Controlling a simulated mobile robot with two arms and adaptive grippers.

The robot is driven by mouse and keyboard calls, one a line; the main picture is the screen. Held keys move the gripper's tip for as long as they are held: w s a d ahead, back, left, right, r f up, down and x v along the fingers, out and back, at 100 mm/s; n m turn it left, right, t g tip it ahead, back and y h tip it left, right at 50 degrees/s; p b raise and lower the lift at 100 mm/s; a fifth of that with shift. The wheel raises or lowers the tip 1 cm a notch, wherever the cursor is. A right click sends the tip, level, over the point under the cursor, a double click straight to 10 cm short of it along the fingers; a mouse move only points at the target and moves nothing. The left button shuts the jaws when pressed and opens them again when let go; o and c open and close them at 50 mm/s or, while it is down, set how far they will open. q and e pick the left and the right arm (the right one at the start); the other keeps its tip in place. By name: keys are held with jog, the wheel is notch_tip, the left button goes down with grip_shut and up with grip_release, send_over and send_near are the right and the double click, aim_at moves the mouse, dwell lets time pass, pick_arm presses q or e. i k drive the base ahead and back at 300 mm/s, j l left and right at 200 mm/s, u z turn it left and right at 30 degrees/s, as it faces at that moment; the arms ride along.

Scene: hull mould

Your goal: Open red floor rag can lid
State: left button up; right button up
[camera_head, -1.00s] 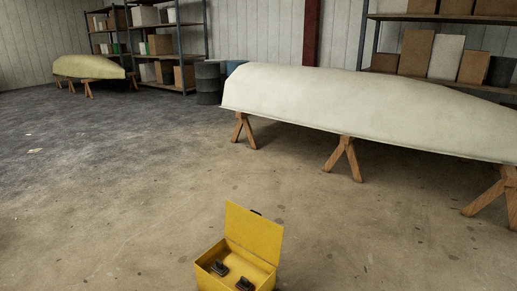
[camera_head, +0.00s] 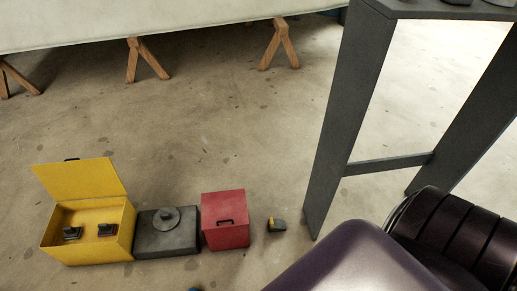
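The red floor rag can (camera_head: 225,232) stands on the concrete floor, at the right of a row of boxes. Its red lid (camera_head: 223,205) looks shut and carries a small dark handle (camera_head: 226,222). A dark purple and black part of my own body fills the lower right corner. Neither gripper can be made out in the head view.
A yellow box (camera_head: 90,240) with a raised lid holds two dark items. A dark grey box (camera_head: 166,240) with a round cap stands between it and the red can. A small dark and yellow object (camera_head: 277,224) lies right of the can. A grey table (camera_head: 345,110) stands at right. A pale hull (camera_head: 130,15) on wooden trestles is behind.

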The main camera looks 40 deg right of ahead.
aim_at(228, 208)
jog(key=z, duration=0.75)
